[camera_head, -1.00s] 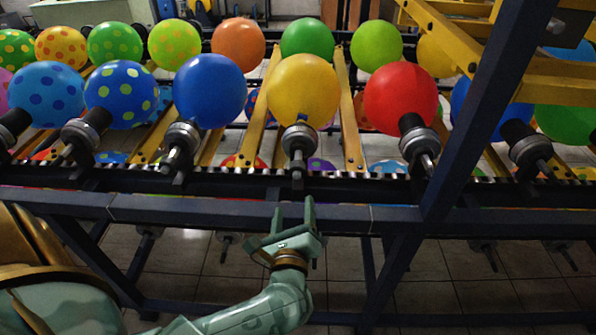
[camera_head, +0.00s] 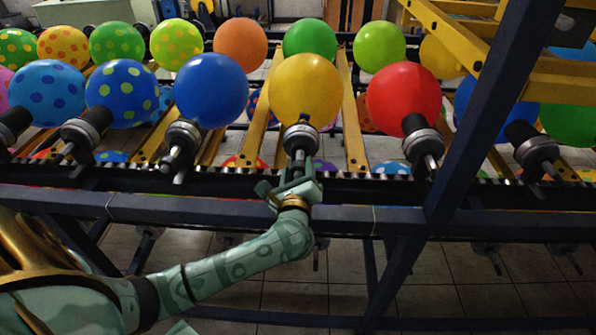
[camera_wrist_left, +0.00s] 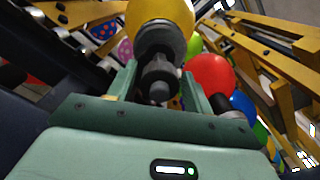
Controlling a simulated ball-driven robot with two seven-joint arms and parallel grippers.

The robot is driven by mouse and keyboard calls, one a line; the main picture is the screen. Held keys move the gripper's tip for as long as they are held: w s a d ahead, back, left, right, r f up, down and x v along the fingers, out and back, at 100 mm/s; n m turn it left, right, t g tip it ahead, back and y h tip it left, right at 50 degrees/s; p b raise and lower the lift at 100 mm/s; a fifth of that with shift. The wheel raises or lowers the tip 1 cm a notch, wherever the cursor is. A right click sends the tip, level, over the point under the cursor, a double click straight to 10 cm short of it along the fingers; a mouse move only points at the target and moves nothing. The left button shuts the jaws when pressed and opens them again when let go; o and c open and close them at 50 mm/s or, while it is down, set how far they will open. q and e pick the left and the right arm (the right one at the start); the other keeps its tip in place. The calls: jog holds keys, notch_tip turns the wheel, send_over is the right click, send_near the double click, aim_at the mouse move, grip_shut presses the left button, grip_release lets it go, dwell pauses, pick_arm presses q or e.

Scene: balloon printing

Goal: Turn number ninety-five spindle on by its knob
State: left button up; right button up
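The yellow balloon (camera_head: 306,90) sits on a dark spindle with a grey collar (camera_head: 302,138); its knob end points toward me. My left gripper (camera_head: 289,180) is right at the lower end of this spindle. In the left wrist view the open fingers (camera_wrist_left: 164,85) stand on either side of the spindle's knob (camera_wrist_left: 160,88), with gaps beside it. The yellow balloon shows above the knob there (camera_wrist_left: 160,12). I cannot read any number on the spindles. My right gripper is not in view.
A dark blue rail (camera_head: 170,209) runs across below the spindles, and a dark post (camera_head: 490,110) slants up at the right. Neighbouring spindles carry a blue balloon (camera_head: 210,90) on the left and a red balloon (camera_head: 403,92) on the right.

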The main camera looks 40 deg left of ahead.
pick_arm(q)
jog(key=c, duration=0.6)
jog(key=shift+m, duration=0.3)
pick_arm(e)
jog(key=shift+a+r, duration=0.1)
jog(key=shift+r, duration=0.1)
pick_arm(q)
jog(key=m+p, duration=0.2)
jog(key=shift+d+r+m, duration=0.1)
jog(key=shift+r+m, duration=0.05)
jog(key=shift+m, duration=0.15)
jog(key=m+p, duration=0.3)
jog(key=m, duration=0.2)
jog(key=m+p, duration=0.2)
jog(key=m, duration=0.2)
jog(key=shift+w+d+m+p, duration=0.1)
jog(key=shift+d+m+p, duration=0.05)
jog(key=shift+m+p, duration=0.25)
jog(key=shift+f+m+p, duration=0.2)
jog(key=shift+m+p, duration=0.55)
jog(key=shift+m, duration=0.75)
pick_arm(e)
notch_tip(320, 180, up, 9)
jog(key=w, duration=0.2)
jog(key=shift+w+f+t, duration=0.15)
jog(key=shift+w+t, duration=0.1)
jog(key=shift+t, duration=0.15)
pick_arm(q)
jog(key=shift+f, duration=0.1)
